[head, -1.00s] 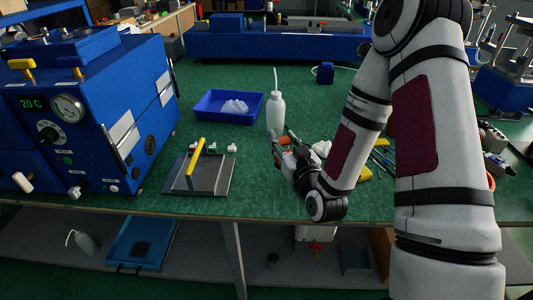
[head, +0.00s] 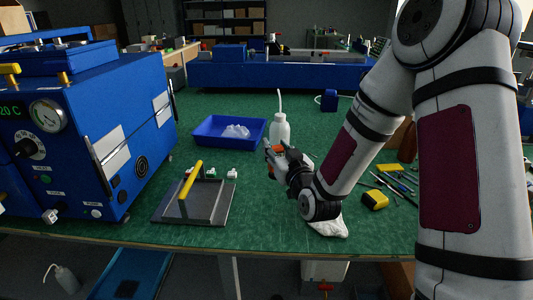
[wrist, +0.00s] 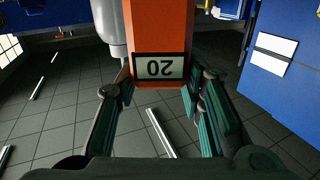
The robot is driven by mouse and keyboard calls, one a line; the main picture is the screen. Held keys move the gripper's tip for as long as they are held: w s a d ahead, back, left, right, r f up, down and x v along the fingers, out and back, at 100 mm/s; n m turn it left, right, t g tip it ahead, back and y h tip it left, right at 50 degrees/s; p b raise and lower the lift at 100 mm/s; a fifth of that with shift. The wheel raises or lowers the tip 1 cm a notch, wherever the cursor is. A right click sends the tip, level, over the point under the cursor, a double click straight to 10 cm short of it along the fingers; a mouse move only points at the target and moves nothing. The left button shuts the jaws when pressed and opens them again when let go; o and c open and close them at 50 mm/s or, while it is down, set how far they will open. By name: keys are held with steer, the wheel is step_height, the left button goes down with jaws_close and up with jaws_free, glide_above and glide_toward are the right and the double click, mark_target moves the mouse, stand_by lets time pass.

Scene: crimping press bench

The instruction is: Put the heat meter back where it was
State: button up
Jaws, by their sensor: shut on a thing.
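The heat meter, an orange block with a small display reading 20, shows upside down in the wrist view (wrist: 160,40). My gripper (wrist: 155,92) is shut on it, with a finger on each side. In the head view my gripper (head: 275,150) is above the green bench, in front of the white wash bottle (head: 280,132). Only a little orange of the meter shows there between the fingers. Most of the meter is hidden by my gripper.
A blue press with a dial (head: 95,140) stands at left. A plate with a yellow handle (head: 215,205), a blue tray (head: 208,142) and small white connectors lie nearby. A white cloth (head: 328,224), a yellow tool (head: 375,200) and pens lie right. Open bench lies behind the bottle.

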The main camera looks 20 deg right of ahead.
steer(key=w+f+b, duration=0.1)
steer(key=w+f, duration=0.3)
steer(key=w, duration=0.3)
steer(key=shift+w+a, duration=0.2)
steer(key=shift+a, duration=0.25)
steer(key=shift+f+b, duration=0.2)
steer(key=shift+b, duration=0.2)
steer(key=o, duration=1.2)
